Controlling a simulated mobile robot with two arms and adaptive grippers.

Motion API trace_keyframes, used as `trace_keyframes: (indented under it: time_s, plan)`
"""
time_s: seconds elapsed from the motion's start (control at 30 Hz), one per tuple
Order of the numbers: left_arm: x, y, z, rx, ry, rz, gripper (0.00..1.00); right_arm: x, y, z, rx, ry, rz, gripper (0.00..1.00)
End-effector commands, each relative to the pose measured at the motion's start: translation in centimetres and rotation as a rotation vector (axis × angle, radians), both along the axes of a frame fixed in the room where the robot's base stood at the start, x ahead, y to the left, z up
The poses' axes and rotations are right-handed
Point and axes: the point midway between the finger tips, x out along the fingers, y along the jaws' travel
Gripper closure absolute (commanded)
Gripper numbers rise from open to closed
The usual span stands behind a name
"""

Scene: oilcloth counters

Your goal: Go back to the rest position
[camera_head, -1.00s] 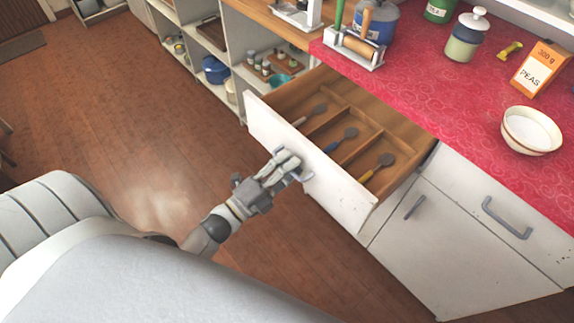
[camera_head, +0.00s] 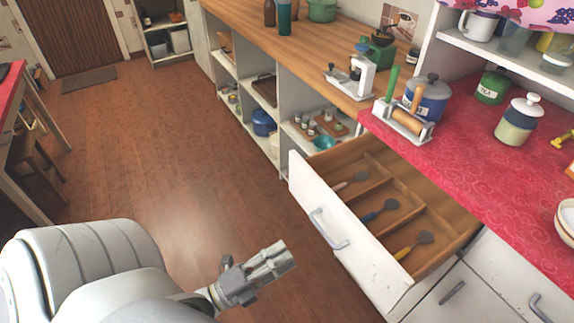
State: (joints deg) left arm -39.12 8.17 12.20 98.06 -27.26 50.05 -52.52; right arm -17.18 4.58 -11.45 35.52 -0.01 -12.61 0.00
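My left gripper (camera_head: 268,268) is in the lower middle of the head view, over the brown floor. It is apart from the drawer handle, with a gap between them, and nothing shows in it. Its fingers look close together, but whether they are shut is unclear from this angle. The white-fronted drawer (camera_head: 335,240) stands pulled open, with its grey handle (camera_head: 328,229) free. Several utensils lie in its wooden compartments, among them a yellow-handled one (camera_head: 413,246) and a blue-handled one (camera_head: 380,210). My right gripper is not in view.
The red oilcloth counter (camera_head: 470,150) is above the drawer, with a rolling pin holder (camera_head: 404,124) and a lidded jar (camera_head: 518,120). Open shelves (camera_head: 262,95) run further back. A table (camera_head: 25,180) stands at the left. The floor (camera_head: 170,170) between is clear.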

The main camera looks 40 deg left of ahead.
Motion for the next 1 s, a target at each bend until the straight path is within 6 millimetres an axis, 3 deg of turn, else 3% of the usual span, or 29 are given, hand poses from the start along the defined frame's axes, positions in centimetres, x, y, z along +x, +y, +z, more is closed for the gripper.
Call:
trace_keyframes:
  time_s: [0.47,0.57,0.67,0.77,0.8,0.87,1.0]
  plan:
    - [0.0,0.0,-0.1,-0.003,0.002,0.0,0.68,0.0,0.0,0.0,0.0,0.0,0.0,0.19]
    - [0.3,0.2,-1.4,-0.037,0.045,0.016,0.68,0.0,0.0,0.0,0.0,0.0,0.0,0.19]
    - [0.7,0.7,-5.5,-0.136,0.171,0.067,0.68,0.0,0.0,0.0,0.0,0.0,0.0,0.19]
    - [0.6,1.1,-12.2,-0.296,0.376,0.151,0.68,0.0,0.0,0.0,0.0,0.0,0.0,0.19]
    - [0.2,1.2,-15.3,-0.365,0.469,0.193,0.68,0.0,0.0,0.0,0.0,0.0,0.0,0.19]
    - [-0.8,1.0,-19.8,-0.468,0.609,0.26,0.68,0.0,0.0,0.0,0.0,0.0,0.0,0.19]
    - [-5.0,-0.1,-29.7,-0.679,0.924,0.435,0.68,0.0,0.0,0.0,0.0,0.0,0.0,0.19]
